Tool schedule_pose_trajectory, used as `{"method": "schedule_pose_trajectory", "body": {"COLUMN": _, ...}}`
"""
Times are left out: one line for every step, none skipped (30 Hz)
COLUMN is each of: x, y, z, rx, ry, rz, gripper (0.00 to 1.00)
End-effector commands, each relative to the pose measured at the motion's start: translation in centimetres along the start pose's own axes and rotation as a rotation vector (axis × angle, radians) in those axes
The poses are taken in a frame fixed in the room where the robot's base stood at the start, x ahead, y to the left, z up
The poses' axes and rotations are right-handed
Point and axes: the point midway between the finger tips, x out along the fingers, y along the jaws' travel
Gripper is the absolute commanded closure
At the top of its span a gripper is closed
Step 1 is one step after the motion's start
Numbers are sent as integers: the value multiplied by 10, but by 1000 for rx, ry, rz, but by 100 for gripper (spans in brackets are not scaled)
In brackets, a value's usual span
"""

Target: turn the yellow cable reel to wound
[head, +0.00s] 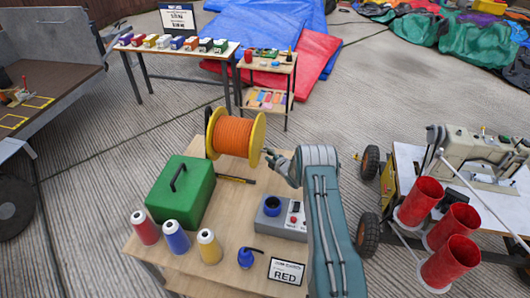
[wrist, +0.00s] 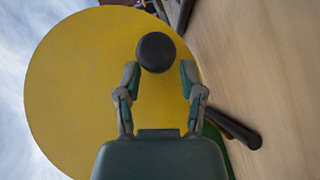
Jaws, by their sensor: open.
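The yellow cable reel (head: 257,141) stands at the back of the wooden table, with orange cable (head: 234,137) around its drum. In the wrist view its yellow side disc (wrist: 70,85) fills much of the picture. A round black knob (wrist: 156,52) shows in front of the disc. My gripper (wrist: 158,75) is open, with its two fingers on either side of the knob's lower edge. I cannot tell whether they touch it. In the head view my gripper (head: 277,160) is at the reel's right side, and the knob cannot be made out there.

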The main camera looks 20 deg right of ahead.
Motion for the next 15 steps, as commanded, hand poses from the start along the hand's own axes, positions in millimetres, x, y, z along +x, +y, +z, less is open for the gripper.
{"method": "schedule_pose_trajectory", "body": {"x": 7, "y": -1, "z": -1, "rx": -1, "ry": 2, "rz": 1, "gripper": 49}}
{"method": "schedule_pose_trajectory", "body": {"x": 11, "y": -1, "z": -1, "rx": -1, "ry": 2, "rz": 1, "gripper": 49}}
{"method": "schedule_pose_trajectory", "body": {"x": 15, "y": -1, "z": 0, "rx": 0, "ry": 1, "rz": 0, "gripper": 49}}
{"method": "schedule_pose_trajectory", "body": {"x": 18, "y": -1, "z": 0, "rx": 0, "ry": 1, "rz": 0, "gripper": 49}}
{"method": "schedule_pose_trajectory", "body": {"x": 20, "y": -1, "z": 0, "rx": 0, "ry": 1, "rz": 0, "gripper": 49}}
{"method": "schedule_pose_trajectory", "body": {"x": 23, "y": 0, "z": 0, "rx": 0, "ry": 1, "rz": 1, "gripper": 49}}
{"method": "schedule_pose_trajectory", "body": {"x": 25, "y": 0, "z": 0, "rx": 0, "ry": 0, "rz": 0, "gripper": 49}}
{"method": "schedule_pose_trajectory", "body": {"x": 26, "y": -1, "z": 0, "rx": 1, "ry": 0, "rz": -1, "gripper": 49}}
{"method": "schedule_pose_trajectory", "body": {"x": 28, "y": 0, "z": 0, "rx": 1, "ry": 0, "rz": -1, "gripper": 49}}
{"method": "schedule_pose_trajectory", "body": {"x": 29, "y": 0, "z": 0, "rx": 1, "ry": 0, "rz": -1, "gripper": 49}}
{"method": "schedule_pose_trajectory", "body": {"x": 29, "y": 0, "z": 0, "rx": 1, "ry": 0, "rz": -1, "gripper": 49}}
{"method": "schedule_pose_trajectory", "body": {"x": 30, "y": 0, "z": 0, "rx": 1, "ry": 0, "rz": -1, "gripper": 49}}
{"method": "schedule_pose_trajectory", "body": {"x": 30, "y": 0, "z": 0, "rx": 1, "ry": 0, "rz": -1, "gripper": 49}}
{"method": "schedule_pose_trajectory", "body": {"x": 30, "y": 0, "z": 0, "rx": 1, "ry": 0, "rz": -1, "gripper": 49}}
{"method": "schedule_pose_trajectory", "body": {"x": 30, "y": 0, "z": 0, "rx": 1, "ry": 0, "rz": -1, "gripper": 49}}
